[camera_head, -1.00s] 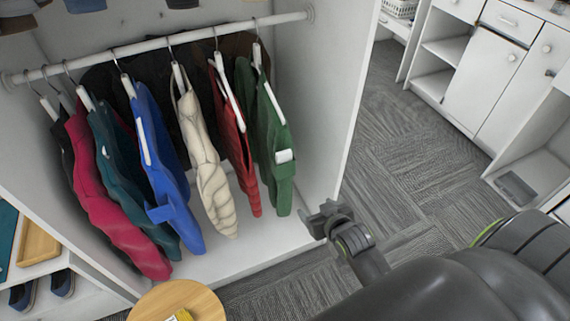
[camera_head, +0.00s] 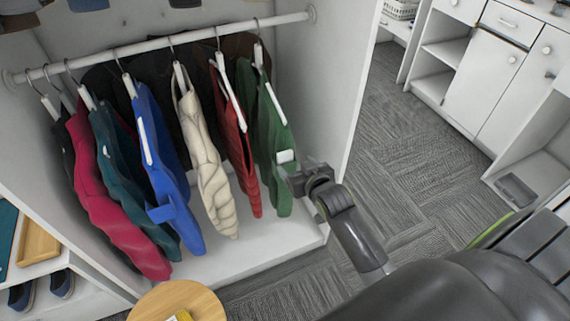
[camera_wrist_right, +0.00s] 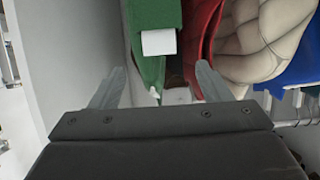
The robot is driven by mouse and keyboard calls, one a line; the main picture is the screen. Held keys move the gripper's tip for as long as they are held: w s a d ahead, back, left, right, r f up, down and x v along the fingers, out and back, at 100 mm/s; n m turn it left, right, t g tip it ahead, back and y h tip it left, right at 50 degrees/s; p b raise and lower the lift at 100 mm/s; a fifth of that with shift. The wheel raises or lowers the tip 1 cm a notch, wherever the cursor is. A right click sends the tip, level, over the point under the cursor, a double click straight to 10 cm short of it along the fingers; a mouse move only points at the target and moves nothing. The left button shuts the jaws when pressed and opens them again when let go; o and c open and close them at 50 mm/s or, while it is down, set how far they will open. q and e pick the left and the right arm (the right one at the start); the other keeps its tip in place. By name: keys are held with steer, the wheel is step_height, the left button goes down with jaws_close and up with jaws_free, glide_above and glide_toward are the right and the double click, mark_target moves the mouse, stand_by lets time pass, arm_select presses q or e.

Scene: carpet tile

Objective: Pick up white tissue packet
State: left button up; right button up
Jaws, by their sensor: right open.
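The white tissue packet (camera_head: 286,156) shows as a small white block at the side of the hanging green garment (camera_head: 266,130), seemingly sticking out of a pocket. In the right wrist view the packet (camera_wrist_right: 158,42) is a white rectangle against the green cloth, ahead of and between my fingers. My right gripper (camera_head: 291,180) is just below the packet in the head view. In the wrist view its two fingers (camera_wrist_right: 158,76) are spread apart with nothing gripped between them. My left gripper is out of view.
Several garments hang on a white rail (camera_head: 165,46), with a red one (camera_head: 232,140) beside the green. The wardrobe's right side panel (camera_head: 325,100) stands close to my right gripper. A round wooden stool top (camera_head: 170,300) is at the bottom.

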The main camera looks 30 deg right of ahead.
mark_target(286, 156)
steer(key=shift+x, duration=3.45)
steer(key=shift+f, duration=0.15)
steer(key=c, duration=1.1)
